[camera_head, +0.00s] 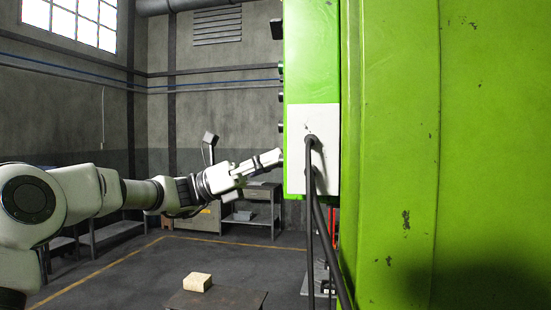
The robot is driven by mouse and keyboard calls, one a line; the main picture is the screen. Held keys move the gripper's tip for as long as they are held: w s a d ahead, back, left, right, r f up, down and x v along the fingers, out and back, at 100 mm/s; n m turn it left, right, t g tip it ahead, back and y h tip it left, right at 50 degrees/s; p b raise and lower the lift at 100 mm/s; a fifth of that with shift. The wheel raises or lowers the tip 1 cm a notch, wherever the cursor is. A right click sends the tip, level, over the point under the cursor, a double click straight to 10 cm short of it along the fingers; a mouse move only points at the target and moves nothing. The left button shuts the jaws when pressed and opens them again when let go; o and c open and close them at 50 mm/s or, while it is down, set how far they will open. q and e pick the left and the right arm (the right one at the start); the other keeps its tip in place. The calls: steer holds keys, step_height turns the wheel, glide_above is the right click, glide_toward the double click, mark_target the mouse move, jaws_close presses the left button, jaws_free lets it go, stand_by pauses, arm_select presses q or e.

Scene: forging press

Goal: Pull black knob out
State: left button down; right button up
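Small black knobs (281,98) stick out in side profile from the left edge of the green control box (311,55). Another black knob (281,128) sits lower on the same edge. My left gripper (272,157) reaches in from the left, its fingertips at the box's left edge below these visible knobs. The box's front face is turned away, so I cannot tell whether the fingertips touch or hold a knob there. The finger gap is not clear from this angle. My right gripper is not in view.
The large green press body (450,150) fills the right side. Black cables (317,225) hang from a white panel (321,178) on the box. A yellowish block (197,282) rests on a low dark table (232,300). Workbenches and a cabinet stand along the back wall.

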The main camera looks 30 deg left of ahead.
arm_select(q)
steer(key=c, duration=0.7)
jaws_free()
steer(key=shift+a, duration=0.1)
steer(key=shift+c, duration=0.2)
steer(key=v, duration=1.2)
steer(key=shift+s+a+f, duration=0.1)
steer(key=shift+a, duration=0.25)
